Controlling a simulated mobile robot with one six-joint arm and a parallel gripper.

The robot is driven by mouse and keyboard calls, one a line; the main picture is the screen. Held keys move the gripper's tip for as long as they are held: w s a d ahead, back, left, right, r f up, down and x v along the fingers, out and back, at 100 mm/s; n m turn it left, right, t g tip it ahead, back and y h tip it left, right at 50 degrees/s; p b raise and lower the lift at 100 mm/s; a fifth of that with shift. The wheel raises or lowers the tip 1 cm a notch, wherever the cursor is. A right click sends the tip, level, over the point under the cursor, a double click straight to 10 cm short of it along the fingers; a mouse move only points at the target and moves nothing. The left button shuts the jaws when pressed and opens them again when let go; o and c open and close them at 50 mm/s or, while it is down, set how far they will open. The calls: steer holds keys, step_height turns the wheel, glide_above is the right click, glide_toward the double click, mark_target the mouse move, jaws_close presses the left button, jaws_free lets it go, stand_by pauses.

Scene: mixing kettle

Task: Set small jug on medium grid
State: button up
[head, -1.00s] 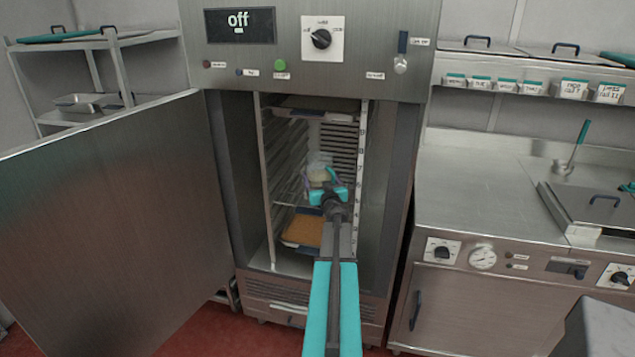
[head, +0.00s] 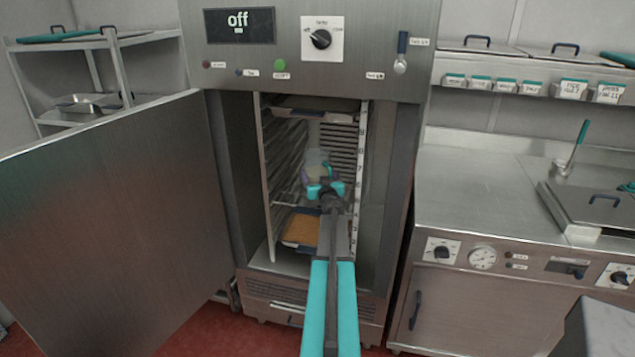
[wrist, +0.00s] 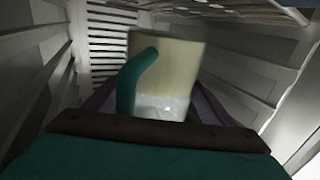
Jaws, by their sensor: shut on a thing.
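The small jug (wrist: 180,70) is pale and see-through, with a teal handle and a light filling. It also shows in the head view (head: 316,164), inside the open cabinet. My gripper (head: 325,189) is shut on the jug, with one finger on each side of it in the wrist view (wrist: 160,112). The jug looks slightly tilted in the wrist view. A wire grid (head: 287,201) lies at about jug height or a little below, partly hidden by the jug and my arm. I cannot tell whether the jug touches it.
The cabinet door (head: 110,210) stands open on the left. A tray (head: 302,229) with brown contents sits low in the cabinet, and another tray (head: 318,103) is near the top. Slotted side walls (head: 284,150) stand close on both sides. A steel counter (head: 480,190) is on the right.

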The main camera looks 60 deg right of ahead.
steer(key=shift+w+f+b, duration=0.1)
steer(key=shift+f+b, duration=0.2)
steer(key=shift+f, duration=1.4)
steer(key=o, duration=1.6)
steer(key=shift+f, duration=0.15)
steer(key=b+v, duration=0.1)
steer(key=v, duration=1.1)
